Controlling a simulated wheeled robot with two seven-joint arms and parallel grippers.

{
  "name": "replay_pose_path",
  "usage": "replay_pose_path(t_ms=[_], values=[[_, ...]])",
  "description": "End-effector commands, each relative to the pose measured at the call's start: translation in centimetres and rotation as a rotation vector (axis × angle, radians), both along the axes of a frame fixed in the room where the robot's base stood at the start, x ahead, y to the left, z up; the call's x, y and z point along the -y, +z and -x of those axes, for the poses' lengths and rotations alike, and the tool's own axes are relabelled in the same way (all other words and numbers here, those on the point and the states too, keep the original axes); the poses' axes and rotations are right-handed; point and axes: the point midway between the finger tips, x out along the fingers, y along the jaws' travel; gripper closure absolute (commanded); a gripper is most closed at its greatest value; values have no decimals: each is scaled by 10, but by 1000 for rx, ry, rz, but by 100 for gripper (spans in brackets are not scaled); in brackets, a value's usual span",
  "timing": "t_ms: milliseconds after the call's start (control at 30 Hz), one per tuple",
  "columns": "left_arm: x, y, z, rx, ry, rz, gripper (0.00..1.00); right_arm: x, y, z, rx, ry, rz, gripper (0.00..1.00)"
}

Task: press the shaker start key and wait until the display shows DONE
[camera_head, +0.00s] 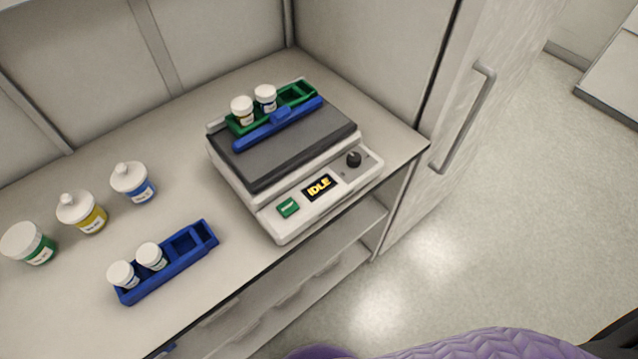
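The shaker (262,190) stands on the counter near its right end. Its green start key (288,207) is on the front panel, left of the display (319,187). The display reads IDLE in yellow letters. A dark round knob (354,159) is at the panel's right. On the dark platform, a green rack (292,95) holds two white-capped vials (254,104), with a blue bar (279,125) along its front side. Neither of my grippers shows in the head view.
A blue rack (168,276) with two white-capped vials stands left of the shaker. Three labelled jars, green (31,243), yellow (82,212) and blue (134,184), stand behind it. A cabinet with a long handle (468,118) rises at the right. Counter in front of the key is narrow.

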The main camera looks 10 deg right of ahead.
Motion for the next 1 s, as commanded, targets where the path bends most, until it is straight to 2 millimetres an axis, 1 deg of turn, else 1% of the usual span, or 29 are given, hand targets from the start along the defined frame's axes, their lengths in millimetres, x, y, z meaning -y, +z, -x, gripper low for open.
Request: replay_pose_path(t_ms=[33,67,100,167,200,267,1000], values=[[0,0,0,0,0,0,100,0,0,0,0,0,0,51],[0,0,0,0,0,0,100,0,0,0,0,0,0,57],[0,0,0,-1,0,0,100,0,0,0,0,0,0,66],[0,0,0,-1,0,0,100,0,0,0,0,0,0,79],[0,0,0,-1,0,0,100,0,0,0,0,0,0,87],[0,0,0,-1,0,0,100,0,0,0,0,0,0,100],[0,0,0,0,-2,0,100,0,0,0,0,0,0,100]])
